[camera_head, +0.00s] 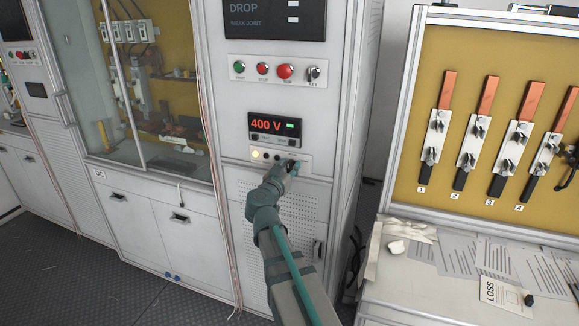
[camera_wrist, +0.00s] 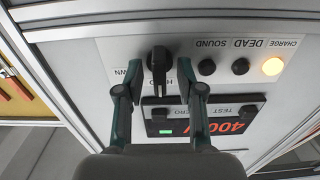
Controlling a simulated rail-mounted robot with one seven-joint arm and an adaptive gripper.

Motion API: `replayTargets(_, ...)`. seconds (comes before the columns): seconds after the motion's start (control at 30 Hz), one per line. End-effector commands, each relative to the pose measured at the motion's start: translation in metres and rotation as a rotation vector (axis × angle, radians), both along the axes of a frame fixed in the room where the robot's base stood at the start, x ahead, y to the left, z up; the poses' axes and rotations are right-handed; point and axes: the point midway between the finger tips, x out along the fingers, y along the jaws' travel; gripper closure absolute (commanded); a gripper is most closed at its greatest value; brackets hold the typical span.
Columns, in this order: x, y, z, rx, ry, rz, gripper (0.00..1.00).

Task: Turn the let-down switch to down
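The let-down switch (camera_wrist: 158,62) is a black rotary knob on the pale panel strip, upright in the wrist view. Upside-down lettering beside it is partly covered, with "WN" showing to its left. My gripper (camera_wrist: 160,68) has its two teal fingers on either side of the knob, with a small gap seeming to show on each side. I cannot tell for sure whether a finger touches it. In the head view my gripper (camera_head: 292,167) is at the right end of the strip below the 400 V display (camera_head: 274,128) and hides most of the switch.
A lit yellow lamp (camera_wrist: 272,66) labelled CHARGE and two black buttons, DEAD and SOUND, are on the same strip. The TEST button (camera_wrist: 247,112) is on the display panel close to my fingers. A fuse board (camera_head: 500,120) and a paper-strewn bench stand at the right.

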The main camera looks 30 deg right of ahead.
Motion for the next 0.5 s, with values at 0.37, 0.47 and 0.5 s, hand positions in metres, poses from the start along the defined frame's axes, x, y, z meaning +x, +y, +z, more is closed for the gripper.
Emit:
replayTargets(0.37,0.0042,-0.0047,-0.0003,0.000,0.000,0.000,0.62)
replayTargets(0.47,0.0042,-0.0046,-0.0003,0.000,0.000,0.000,0.76)
replayTargets(0.5,0.0042,-0.0046,-0.0003,0.000,0.000,0.000,0.82)
